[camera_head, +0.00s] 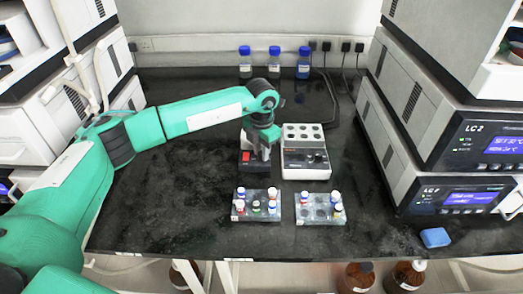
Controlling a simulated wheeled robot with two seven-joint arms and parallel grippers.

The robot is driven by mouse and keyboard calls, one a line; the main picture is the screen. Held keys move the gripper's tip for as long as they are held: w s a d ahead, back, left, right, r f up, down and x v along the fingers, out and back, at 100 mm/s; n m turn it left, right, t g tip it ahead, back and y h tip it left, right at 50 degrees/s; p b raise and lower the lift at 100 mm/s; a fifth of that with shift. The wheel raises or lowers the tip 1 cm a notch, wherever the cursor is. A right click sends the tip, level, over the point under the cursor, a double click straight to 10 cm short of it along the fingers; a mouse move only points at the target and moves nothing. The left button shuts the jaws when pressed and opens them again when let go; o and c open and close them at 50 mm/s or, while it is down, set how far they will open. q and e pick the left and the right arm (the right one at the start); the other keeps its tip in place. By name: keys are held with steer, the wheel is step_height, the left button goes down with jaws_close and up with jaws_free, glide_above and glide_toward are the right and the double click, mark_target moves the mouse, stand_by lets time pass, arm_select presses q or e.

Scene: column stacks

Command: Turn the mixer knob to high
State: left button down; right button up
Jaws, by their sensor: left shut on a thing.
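The mixer (247,170) is a small grey and dark box with a red switch (246,156) at the left of its front. It stands in the middle of the black bench. My left gripper (264,157) points down at the right part of the mixer's front, just right of the red switch. Its fingers are shut on the mixer knob, which they hide. The knob's setting cannot be read. My right gripper is not in view.
A white block heater (306,171) stands close on the mixer's right. Two clear racks, left (244,217) and right (320,219), hold capped vials in front. Blue-capped bottles (274,70) stand behind. Stacked LC units (412,150) flank the right. A blue sponge (435,238) lies front right.

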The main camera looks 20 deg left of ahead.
arm_select(q)
steer(key=c, duration=1.2)
jaws_free()
steer(key=shift+c, duration=0.2)
steer(key=shift+r, duration=0.15)
steer(key=shift+r, duration=0.35)
step_height(320, 180, up, 13)
steer(key=shift+b, duration=0.35)
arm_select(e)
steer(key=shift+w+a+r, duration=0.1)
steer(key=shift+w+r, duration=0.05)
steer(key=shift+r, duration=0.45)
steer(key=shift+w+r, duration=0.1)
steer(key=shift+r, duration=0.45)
